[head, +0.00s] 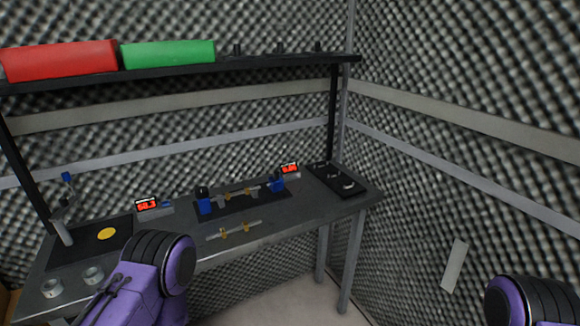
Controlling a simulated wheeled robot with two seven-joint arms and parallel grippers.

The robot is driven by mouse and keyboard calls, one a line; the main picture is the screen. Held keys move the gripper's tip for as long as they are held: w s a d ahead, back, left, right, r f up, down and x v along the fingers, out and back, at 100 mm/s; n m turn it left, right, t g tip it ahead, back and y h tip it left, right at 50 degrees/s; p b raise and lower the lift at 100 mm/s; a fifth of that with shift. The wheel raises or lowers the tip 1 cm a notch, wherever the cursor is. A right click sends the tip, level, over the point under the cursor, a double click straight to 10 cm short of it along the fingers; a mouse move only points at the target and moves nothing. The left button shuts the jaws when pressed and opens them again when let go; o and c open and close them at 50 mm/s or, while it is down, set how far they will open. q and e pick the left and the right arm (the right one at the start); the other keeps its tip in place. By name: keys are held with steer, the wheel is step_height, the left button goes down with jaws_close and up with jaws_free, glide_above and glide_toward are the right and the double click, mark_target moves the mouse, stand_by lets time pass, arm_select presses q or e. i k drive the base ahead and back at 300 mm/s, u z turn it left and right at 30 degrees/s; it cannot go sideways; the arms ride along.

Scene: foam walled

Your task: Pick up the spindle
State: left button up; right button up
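A thin grey rod with brass-coloured pieces (234,231), which looks like the spindle, lies on the dark bench near its front edge. A similar rod with brass-coloured pieces (240,191) sits behind it, between blue end blocks on a black fixture. I cannot tell for certain which one is the spindle. My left arm, purple and black, rises at the lower left in front of the bench; its gripper is not visible. Part of my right arm shows in the lower right corner, away from the bench; its gripper is not visible either.
The bench (283,220) holds two red-digit displays (147,204) (289,169), a black tray (342,181) at right, two grey rings (94,274) and a black mat with a yellow disc (107,234). A shelf (280,65) with red and green boxes spans above. Foam walls enclose the corner.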

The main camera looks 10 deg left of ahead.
mark_target(245, 190)
steer(key=u, duration=1.5)
steer(key=k, duration=0.65)
steer(key=z, duration=0.7)
steer(key=i, duration=1.05)
steer(key=u, duration=0.4)
